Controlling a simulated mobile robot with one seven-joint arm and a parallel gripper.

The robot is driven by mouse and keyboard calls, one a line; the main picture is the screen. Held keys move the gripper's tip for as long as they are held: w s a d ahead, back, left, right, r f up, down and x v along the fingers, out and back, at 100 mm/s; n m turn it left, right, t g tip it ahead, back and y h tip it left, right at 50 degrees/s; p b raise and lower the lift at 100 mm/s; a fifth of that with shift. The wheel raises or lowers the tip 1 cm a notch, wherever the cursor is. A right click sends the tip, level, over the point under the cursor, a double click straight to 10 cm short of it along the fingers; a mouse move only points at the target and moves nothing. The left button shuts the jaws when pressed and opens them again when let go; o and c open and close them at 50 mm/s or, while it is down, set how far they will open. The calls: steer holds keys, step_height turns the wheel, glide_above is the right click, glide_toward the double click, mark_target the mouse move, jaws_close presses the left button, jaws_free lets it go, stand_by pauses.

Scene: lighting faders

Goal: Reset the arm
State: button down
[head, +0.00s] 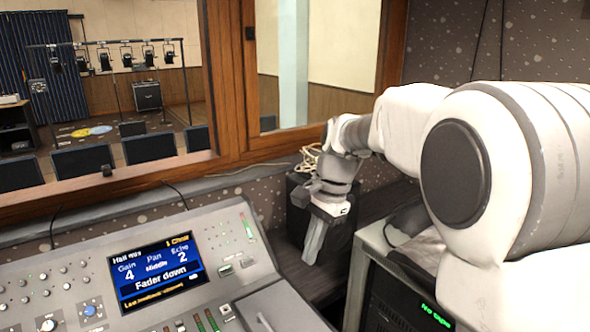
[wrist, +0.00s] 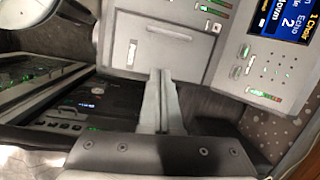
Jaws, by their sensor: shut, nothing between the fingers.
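My arm reaches in from the right in the head view and bends down at the wrist. My gripper (head: 310,252) points downward just right of the mixing console (head: 258,284), over the dark gap between the console and the equipment rack. It appears clear of the console. In the wrist view its two fingers (wrist: 160,80) lie together with nothing between them. The console's screen (head: 157,271) reads "Fader down", with Gain 4 and Echo 2. Faders and lit green indicators show below and right of the screen.
A dark box (head: 296,208) with coiled cable on top stands behind my gripper. An equipment rack (head: 400,297) with green lit text is at the lower right. A wood-framed window (head: 236,75) stands behind the console. The air above the console is free.

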steer(key=s+d+r+n+t+h, duration=0.1)
steer(key=s+d+n+t, duration=0.2)
steer(key=s, duration=0.7)
steer(key=s+d+r+n+t+h, duration=0.1)
steer(key=s+d+r+n+t, duration=0.1)
steer(key=s+d+n, duration=0.4)
steer(key=shift+s+d+n+t+h, duration=0.3)
steer(key=shift+s+d+t, duration=0.45)
steer(key=shift+s, duration=1.9)
steer(key=shift+d+r, duration=0.1)
steer(key=shift+d, duration=0.05)
